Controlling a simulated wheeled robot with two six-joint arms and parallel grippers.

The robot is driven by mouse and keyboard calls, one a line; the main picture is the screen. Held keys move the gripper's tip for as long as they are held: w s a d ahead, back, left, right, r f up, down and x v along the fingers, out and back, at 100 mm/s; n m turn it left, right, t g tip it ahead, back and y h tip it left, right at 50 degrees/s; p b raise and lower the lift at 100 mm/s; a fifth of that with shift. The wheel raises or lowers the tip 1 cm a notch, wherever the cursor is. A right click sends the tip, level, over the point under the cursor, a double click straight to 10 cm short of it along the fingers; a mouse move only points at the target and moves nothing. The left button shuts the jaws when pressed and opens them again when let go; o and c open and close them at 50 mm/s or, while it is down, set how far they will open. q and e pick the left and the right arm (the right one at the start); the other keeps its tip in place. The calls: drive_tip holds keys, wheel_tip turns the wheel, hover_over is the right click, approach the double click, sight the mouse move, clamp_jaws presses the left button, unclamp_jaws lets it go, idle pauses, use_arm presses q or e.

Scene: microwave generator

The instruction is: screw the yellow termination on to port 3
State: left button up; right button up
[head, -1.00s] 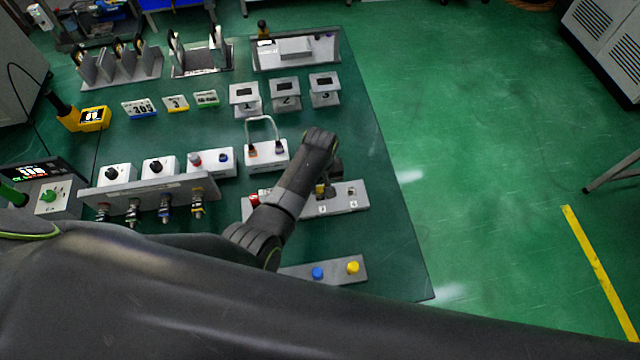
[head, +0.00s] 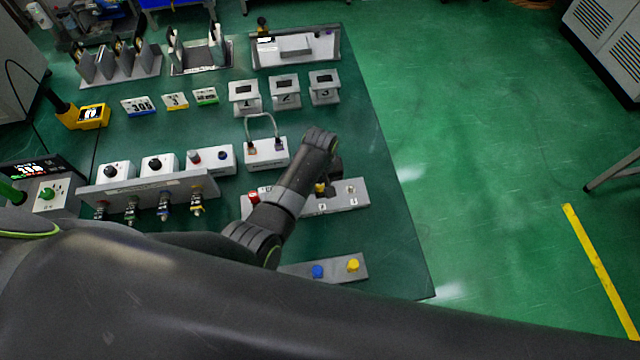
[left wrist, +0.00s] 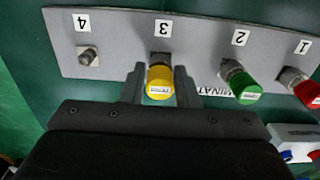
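The yellow termination (left wrist: 160,82) is at port 3 of the grey port plate (left wrist: 120,25), in line with it, its labelled end toward the wrist camera. How far it is threaded cannot be seen. My left gripper (left wrist: 160,88) has one finger on each side of the termination, close against it. In the head view my left gripper (head: 325,187) is at the plate (head: 340,198), mostly hidden by my own arm. Port 4 (left wrist: 88,56) is a bare metal connector. A green termination (left wrist: 243,88) is on port 2 and a red one (left wrist: 305,92) on port 1. My right gripper is not in view.
A grey strip (head: 300,271) in front holds a blue cap (head: 318,271) and another yellow cap (head: 353,265). A white box with a cable loop (head: 267,153) stands behind the plate. A connector panel (head: 150,190) stands to the left. The mat right of the plate is clear.

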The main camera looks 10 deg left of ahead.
use_arm(q)
drive_tip(key=o, duration=0.4)
wheel_tip(320, 180, up, 17)
drive_tip(key=shift+r, duration=0.2)
idle(0.4)
idle(0.5)
